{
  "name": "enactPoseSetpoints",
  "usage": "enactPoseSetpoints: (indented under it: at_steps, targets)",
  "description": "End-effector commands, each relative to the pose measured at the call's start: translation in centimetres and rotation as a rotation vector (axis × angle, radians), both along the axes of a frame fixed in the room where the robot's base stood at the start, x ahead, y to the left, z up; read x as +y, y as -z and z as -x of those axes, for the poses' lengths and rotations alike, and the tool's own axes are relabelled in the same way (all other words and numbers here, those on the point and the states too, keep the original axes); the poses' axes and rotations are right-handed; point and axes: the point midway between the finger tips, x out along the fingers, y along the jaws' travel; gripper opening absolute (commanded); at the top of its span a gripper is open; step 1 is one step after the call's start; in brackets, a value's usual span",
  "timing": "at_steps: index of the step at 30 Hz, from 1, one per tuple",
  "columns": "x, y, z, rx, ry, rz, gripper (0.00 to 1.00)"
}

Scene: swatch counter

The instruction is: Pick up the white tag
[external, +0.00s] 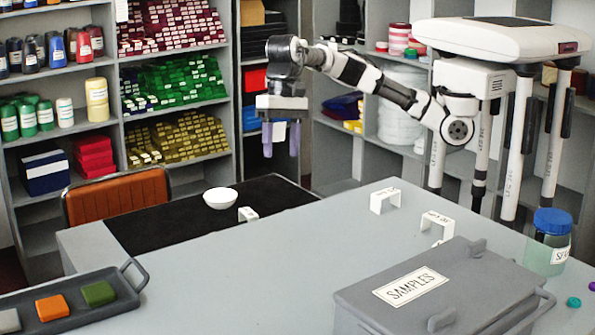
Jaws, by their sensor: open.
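A small white tag (248,214) with dark marks stands at the edge of the black mat, just right of a white bowl. Two larger white bracket-shaped pieces with dark lettering stand further right on the grey counter: one white piece (384,195) near the back edge and another white piece (437,222) nearer the box. Which of these the task calls the tag, I cannot tell for sure. My gripper (281,140) hangs pointing down above the far side of the counter.
The white bowl (220,198) sits on the black mat (165,228). A grey SAMPLES box (450,300) and a blue-lidded jar (550,240) occupy the right front. A dark tray (90,318) with coloured blocks is at left. The grey counter's middle (300,255) is clear.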

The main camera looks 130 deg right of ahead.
Motion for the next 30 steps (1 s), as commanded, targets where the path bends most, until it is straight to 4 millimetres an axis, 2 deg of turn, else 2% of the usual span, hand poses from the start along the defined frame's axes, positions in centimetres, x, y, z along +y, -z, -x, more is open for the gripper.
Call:
enactPoseSetpoints:
  at_steps: [1,3,10,18,21,30]
  targets:
    - [-2.7,0.1,0.4,0.025,0.022,0.106,0.55]
    - [-6.2,0.0,1.1,0.067,0.055,0.242,0.55]
    - [-15.5,-2.6,4.6,0.221,0.195,0.609,0.55]
    - [-15.3,8.9,4.6,0.226,0.182,0.599,0.55]
    - [-15.2,12.0,4.5,0.222,0.183,0.599,0.55]
    - [-16.3,16.9,4.6,0.222,0.186,0.597,0.55]
